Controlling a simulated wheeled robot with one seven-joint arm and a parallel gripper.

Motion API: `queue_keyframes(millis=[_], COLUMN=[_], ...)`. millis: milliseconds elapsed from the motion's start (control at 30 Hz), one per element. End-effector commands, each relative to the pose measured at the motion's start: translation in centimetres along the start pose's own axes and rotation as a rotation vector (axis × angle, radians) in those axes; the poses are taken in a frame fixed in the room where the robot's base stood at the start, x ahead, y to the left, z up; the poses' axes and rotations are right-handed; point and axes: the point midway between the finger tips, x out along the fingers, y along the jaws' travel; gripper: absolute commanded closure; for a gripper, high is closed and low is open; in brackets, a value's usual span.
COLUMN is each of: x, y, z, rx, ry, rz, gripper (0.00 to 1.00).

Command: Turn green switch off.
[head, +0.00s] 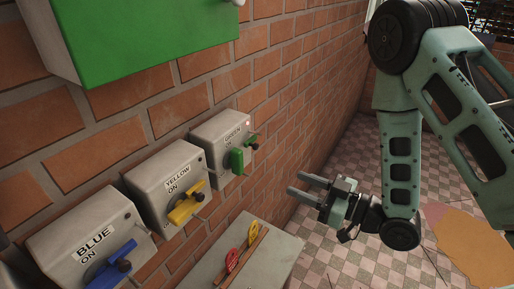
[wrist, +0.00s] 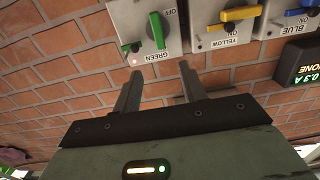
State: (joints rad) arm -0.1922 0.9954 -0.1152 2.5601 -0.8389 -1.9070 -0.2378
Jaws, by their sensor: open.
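The green switch is a grey wall box (head: 213,139) labelled GREEN with a green handle (head: 237,161). A small light (head: 248,123) glows reddish at its corner, and a smaller green part sits beside the handle. In the wrist view the green handle (wrist: 157,30) stands upright in the picture, with OFF printed near its top end and GREEN below it. My gripper (head: 295,183) is open and empty, to the right of the box and apart from it. In the wrist view its fingertips (wrist: 160,71) point towards the green box, just short of it.
A yellow switch (head: 187,205) and a blue switch (head: 108,268) are in line to the left. A green-faced box (head: 150,40) hangs above.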

Motion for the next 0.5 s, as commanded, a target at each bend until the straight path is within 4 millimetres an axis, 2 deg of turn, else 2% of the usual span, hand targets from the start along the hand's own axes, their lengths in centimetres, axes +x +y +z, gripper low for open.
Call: queue_keyframes(millis=[167,300,500], x=[0.8,3.1,3.9], y=[0.0,-0.1,0.2], z=[-0.1,-0.1,0.4], rx=[0.001,0.001,-0.003], ry=[0.022,0.024,0.02], rz=[-0.002,-0.003,-0.004], gripper=[0.58,0.58,0.58])
